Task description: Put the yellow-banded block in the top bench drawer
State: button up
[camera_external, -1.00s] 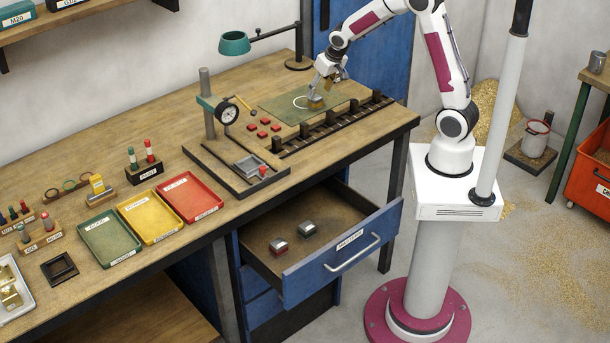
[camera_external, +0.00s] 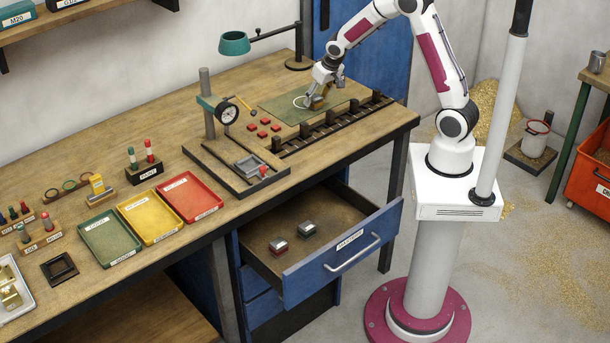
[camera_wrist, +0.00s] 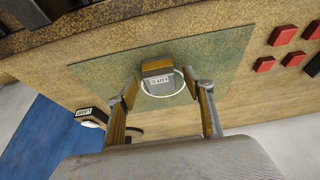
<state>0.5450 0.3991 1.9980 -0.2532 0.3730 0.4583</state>
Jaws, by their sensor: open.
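In the external view my gripper (camera_external: 317,103) is down at the mat and partly hides the block. The top bench drawer (camera_external: 342,252) is pulled out.
Several red squares (camera_external: 265,126) lie left of the mat, and a dark slotted rail (camera_external: 332,121) runs in front of it. A dial gauge stand (camera_external: 206,110) and a lamp (camera_external: 234,43) rise to the left. Another dark labelled item (camera_wrist: 92,115) shows at left in the wrist view.

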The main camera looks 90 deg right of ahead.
aim_at(315, 97)
jog(key=shift+x, duration=1.1)
jog(key=shift+c, duration=0.2)
jog(key=shift+r, duration=0.1)
grip_shut()
jog(key=shift+r, duration=0.1)
jog(key=shift+r, duration=4.9)
